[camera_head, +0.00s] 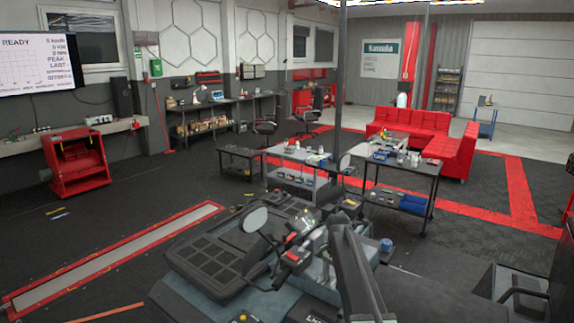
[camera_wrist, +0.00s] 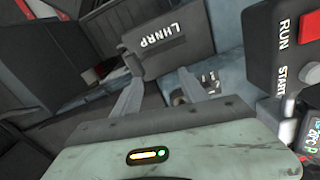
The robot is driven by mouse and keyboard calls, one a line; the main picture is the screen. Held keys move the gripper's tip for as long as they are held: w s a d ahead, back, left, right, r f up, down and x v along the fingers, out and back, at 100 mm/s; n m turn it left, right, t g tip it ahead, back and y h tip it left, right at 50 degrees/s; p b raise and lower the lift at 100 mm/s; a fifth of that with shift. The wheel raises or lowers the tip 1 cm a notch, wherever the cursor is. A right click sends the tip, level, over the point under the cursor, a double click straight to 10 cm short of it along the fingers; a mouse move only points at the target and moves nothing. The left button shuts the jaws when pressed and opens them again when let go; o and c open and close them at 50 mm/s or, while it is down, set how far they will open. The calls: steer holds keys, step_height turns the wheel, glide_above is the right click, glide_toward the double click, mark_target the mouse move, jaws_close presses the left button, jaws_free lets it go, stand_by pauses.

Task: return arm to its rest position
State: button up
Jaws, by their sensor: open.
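My gripper (camera_wrist: 157,82) shows in the wrist view with its two pale fingers spread apart and nothing between them. A dark grey plate lettered LHNRP (camera_wrist: 172,50) lies just beyond the fingertips; I cannot tell whether they touch it. In the head view my arm (camera_head: 358,268) rises from the bottom edge, over the right side of a dark vehicle (camera_head: 215,255). The gripper itself cannot be made out there among the vehicle's handlebar parts.
A control box with a red button (camera_wrist: 312,28), marked RUN and START, is close on the right in the wrist view. A round mirror (camera_head: 255,220) stands up from the vehicle. A tool cart (camera_head: 402,182) and red sofa (camera_head: 425,143) are behind. Dark floor (camera_head: 110,205) is open at left.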

steer(key=s+f+n+b, duration=0.3)
steer(key=s+f+b, duration=0.2)
steer(key=s, duration=0.4)
steer(key=s+f+n+b, duration=0.3)
steer(key=s+f+b, duration=0.2)
steer(key=s, duration=0.5)
steer(key=s+f+n+b, duration=0.3)
steer(key=s+f+b, duration=0.2)
steer(key=s, duration=0.4)
steer(key=shift+s+f+b, duration=0.3)
steer(key=shift+s, duration=0.1)
steer(key=shift+a, duration=0.1)
steer(key=shift+c, duration=0.3)
